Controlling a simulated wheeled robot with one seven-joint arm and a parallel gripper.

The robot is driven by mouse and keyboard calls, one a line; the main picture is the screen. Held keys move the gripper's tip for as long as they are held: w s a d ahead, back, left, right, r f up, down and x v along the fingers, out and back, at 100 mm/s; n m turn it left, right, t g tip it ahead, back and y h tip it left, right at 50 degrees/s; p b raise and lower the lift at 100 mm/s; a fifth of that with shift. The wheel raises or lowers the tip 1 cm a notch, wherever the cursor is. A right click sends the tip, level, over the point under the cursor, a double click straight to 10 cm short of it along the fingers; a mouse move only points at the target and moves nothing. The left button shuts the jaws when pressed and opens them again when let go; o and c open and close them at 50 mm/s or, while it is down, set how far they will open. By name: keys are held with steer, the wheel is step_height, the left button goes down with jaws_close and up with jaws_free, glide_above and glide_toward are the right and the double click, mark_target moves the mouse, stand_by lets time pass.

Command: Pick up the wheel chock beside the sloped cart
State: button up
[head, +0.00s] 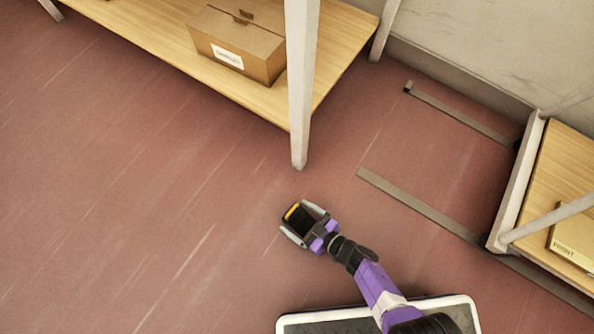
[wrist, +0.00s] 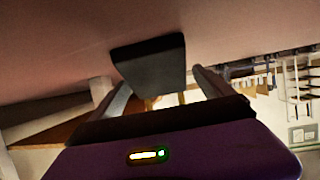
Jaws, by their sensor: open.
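The wheel chock (head: 299,217) is a small black block with a yellow edge, seen from above in the head view. In the wrist view the chock (wrist: 150,66) shows as a dark wedge-like block ahead of the fingers. My gripper (head: 295,218) is open, with one finger on each side of the chock in the head view. In the wrist view its fingers (wrist: 160,92) also stand apart on either side. I cannot tell whether either finger touches the chock. No sloped cart can be made out for sure.
A wooden-shelved rack with a pale post (head: 300,90) stands above my gripper and carries a cardboard box (head: 236,45). At right is a wood-decked frame (head: 562,190) with a yellow box (head: 574,250) and long floor bars (head: 420,208). The red floor at left is clear.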

steer(key=shift+w+a+f, duration=0.15)
steer(key=shift+w+a, duration=0.05)
steer(key=shift+a, duration=0.05)
steer(key=c, duration=1.9)
